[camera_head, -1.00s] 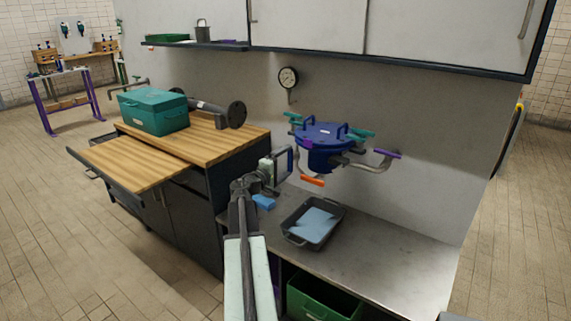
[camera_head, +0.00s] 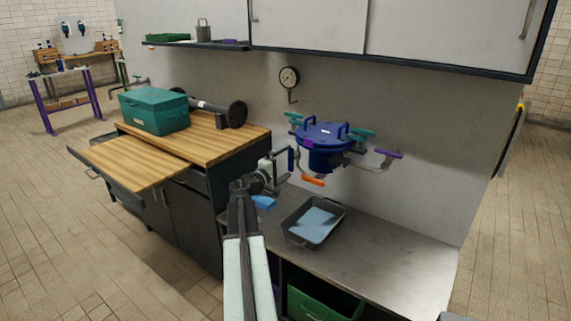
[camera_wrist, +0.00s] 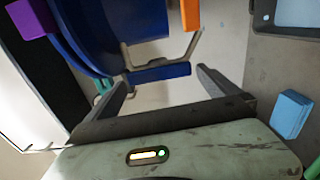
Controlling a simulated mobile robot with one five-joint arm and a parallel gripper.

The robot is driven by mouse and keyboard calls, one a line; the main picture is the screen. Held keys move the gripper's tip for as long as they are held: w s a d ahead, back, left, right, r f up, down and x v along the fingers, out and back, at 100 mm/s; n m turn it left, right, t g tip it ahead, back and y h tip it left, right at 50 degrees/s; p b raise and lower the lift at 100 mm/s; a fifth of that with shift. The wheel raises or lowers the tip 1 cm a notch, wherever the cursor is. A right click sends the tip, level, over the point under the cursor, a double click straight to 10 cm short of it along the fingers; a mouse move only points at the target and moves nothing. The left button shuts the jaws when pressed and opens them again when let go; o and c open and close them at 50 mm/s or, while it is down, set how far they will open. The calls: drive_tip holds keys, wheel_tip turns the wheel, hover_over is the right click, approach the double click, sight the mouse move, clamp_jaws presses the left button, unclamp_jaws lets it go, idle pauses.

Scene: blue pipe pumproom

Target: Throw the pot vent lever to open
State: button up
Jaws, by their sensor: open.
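The blue round pot (camera_head: 322,160) with a lidded top is mounted at the wall above the bench. Several coloured handles stand around it: orange (camera_head: 313,181), purple (camera_head: 388,153) and teal (camera_head: 361,132). A blue handle (camera_head: 291,158) shows at its left side. No label shows which one is the vent lever. In the wrist view, a blue bar (camera_wrist: 160,73) on grey metal arms lies just beyond my open gripper (camera_wrist: 162,82), roughly between the fingertips. The orange handle (camera_wrist: 190,14) and the pot (camera_wrist: 85,35) are above it. I cannot tell whether a finger touches the bar.
A dark tray (camera_head: 296,239) with a light-blue sheet and a blue block (camera_head: 264,202) are on the metal bench (camera_head: 390,255). A teal box (camera_head: 153,112) stands on the wooden top at left. A gauge (camera_head: 289,78) hangs on the wall. The bench's right side is clear.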

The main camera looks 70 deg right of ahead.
drive_tip(key=v, duration=0.7)
drive_tip(key=shift+a, duration=0.15)
